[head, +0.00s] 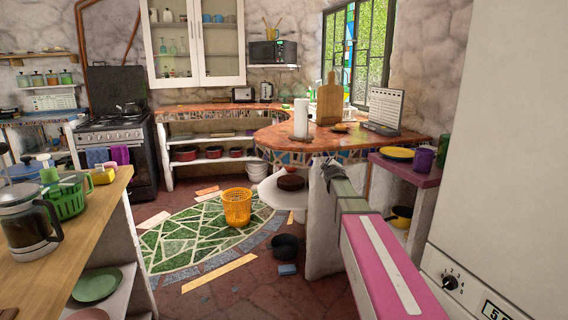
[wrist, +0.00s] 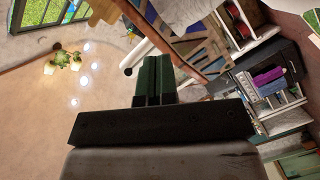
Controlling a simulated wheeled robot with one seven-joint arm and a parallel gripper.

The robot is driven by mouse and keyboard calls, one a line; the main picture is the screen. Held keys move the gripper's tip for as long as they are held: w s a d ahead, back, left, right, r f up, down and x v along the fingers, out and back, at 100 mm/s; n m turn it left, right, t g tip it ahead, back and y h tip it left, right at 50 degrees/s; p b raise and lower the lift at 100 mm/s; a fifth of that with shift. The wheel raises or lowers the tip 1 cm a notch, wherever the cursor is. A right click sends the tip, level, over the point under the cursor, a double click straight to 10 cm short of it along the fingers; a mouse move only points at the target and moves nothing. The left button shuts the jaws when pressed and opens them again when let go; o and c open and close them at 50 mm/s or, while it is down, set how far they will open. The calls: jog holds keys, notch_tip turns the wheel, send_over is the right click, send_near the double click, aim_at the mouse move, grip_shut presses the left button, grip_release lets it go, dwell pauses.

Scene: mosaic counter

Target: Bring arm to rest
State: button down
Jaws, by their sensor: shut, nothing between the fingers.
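My arm (head: 385,270), pink with a white stripe, reaches forward from the lower right in the head view. It ends in a grey-green section and my small dark gripper (head: 328,168), in front of the curved mosaic counter (head: 345,145). In the wrist view, the two dark green fingers of my gripper (wrist: 154,80) lie side by side, closed together, with nothing held. The wrist picture is turned, with the window and the shelves at odd angles. I cannot tell whether the gripper touches the counter.
A paper towel roll (head: 301,118), a cutting board (head: 329,103) and a laptop-like stand (head: 385,112) are on the counter. A wooden worktop (head: 75,225) with a coffee pot (head: 30,222) is at left. An orange basket (head: 237,207) and dark pot (head: 286,247) stand on the floor.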

jog(key=s+f+m+g+h, duration=0.1)
jog(key=s+f+m+g, duration=0.45)
jog(key=s+f, duration=0.75)
jog(key=s+a+f+m+g, duration=0.1)
jog(key=s+f+g, duration=0.2)
jog(key=s, duration=0.6)
jog(key=s+a+f+m+g+y, duration=0.1)
jog(key=s+f+m+g, duration=0.1)
jog(key=s+f+g, duration=0.2)
jog(key=s+a+f+m+g, duration=0.1)
jog(key=s+f+g, duration=0.3)
jog(key=s, duration=1.2)
notch_tip(320, 180, down, 4)
jog(key=shift+a+f+m+y, duration=0.2)
jog(key=shift+m+y, duration=0.2)
jog(key=shift+m, duration=0.25)
jog(key=shift+s, duration=0.1)
